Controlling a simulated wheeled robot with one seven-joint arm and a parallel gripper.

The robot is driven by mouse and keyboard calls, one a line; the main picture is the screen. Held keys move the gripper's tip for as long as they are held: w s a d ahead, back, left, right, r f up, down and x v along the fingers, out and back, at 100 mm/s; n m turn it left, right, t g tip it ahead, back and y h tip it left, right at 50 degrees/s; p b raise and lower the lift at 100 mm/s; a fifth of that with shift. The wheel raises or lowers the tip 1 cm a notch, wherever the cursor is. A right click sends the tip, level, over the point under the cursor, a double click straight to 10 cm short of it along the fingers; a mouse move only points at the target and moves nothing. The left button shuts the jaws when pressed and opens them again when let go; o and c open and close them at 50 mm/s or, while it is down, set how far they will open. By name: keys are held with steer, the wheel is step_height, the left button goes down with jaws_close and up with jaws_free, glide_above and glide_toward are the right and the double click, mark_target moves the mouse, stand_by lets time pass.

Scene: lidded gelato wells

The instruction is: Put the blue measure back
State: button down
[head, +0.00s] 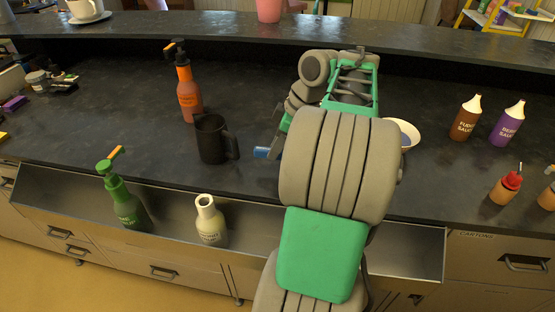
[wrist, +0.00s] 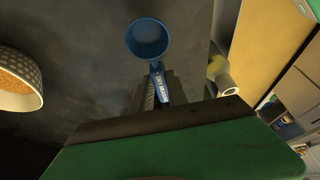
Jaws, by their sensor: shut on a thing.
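The blue measure is a small round cup with a short handle that carries white lettering. In the wrist view its cup (wrist: 148,38) is at the top centre and its handle runs down to my gripper (wrist: 157,92). My gripper is shut on the handle, with the cup sticking out beyond the fingers over the dark counter. In the head view a blue bit of the measure (head: 263,152) shows left of my arm, right of the black jug. My arm hides the rest of the measure and most of the gripper there.
A black jug (head: 212,140) and an orange pump bottle (head: 187,92) stand left of my arm. A pale bowl (head: 406,134) is partly behind it. A steel rail (head: 75,200) along the counter front holds a green bottle (head: 124,204) and a cream bottle (head: 210,222). Sauce bottles (head: 466,118) stand right.

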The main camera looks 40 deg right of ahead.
mark_target(272, 167)
steer(key=f, duration=0.2)
steer(key=d+f+b, duration=0.1)
steer(key=f, duration=0.1)
steer(key=shift+w, duration=0.4)
steer(key=shift+f, duration=0.15)
steer(key=shift+f, duration=0.1)
steer(key=shift+f, duration=0.15)
steer(key=c, duration=1.3)
jaws_free()
